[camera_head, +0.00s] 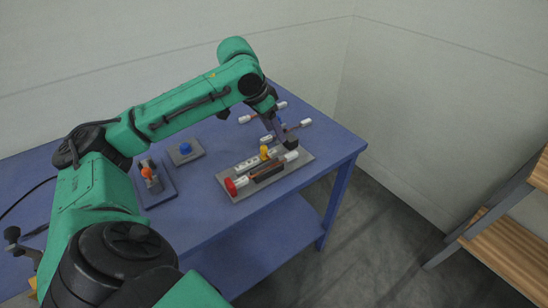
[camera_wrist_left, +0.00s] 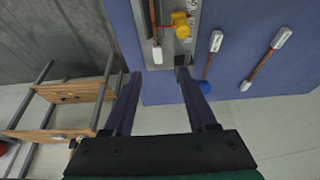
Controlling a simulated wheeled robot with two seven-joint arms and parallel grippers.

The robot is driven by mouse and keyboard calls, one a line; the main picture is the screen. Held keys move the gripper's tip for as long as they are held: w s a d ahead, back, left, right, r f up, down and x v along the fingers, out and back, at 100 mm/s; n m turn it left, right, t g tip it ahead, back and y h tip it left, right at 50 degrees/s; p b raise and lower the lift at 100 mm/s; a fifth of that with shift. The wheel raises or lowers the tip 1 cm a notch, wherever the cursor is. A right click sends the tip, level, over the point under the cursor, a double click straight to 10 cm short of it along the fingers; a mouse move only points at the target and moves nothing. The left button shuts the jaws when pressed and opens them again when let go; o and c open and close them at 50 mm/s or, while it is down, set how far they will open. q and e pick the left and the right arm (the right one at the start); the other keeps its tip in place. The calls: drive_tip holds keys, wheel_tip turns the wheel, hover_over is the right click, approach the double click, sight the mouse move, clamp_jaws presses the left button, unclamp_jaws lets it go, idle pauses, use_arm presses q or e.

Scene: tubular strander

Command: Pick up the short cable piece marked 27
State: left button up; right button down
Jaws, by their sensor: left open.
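Two loose cable pieces with white ends lie on the blue table. One cable piece (camera_head: 267,111) is at the back edge; it also shows on the right in the left wrist view (camera_wrist_left: 264,62). The other cable piece (camera_head: 293,128) is nearer the fixture and partly behind my gripper; in the wrist view (camera_wrist_left: 211,56) it runs to near one finger. No number is readable, so I cannot tell which is 27. My left gripper (camera_head: 277,132) is open and empty above the table by the fixture's back edge; its fingers (camera_wrist_left: 159,73) are apart. My right gripper is not seen.
A grey fixture plate (camera_head: 240,193) carries a brown bar, a yellow knob (camera_head: 264,152) and a red round part (camera_head: 230,187). A blue button (camera_head: 185,148) and an orange-topped device (camera_head: 147,172) stand left of it. A wooden shelf (camera_head: 510,250) stands right.

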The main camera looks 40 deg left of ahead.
use_arm(q)
approach(287, 156)
drive_tip(key=shift+p+x, duration=0.3)
drive_tip(key=shift+x, duration=0.85)
drive_tip(key=p+x, duration=0.1)
drive_tip(key=x, duration=0.4)
drive_tip(key=shift+d+f, duration=0.15)
drive_tip(key=shift+f, duration=0.15)
drive_tip(key=shift+w+f, duration=0.1)
drive_tip(key=shift+f, duration=0.05)
drive_tip(key=shift+c, duration=0.6)
clamp_jaws()
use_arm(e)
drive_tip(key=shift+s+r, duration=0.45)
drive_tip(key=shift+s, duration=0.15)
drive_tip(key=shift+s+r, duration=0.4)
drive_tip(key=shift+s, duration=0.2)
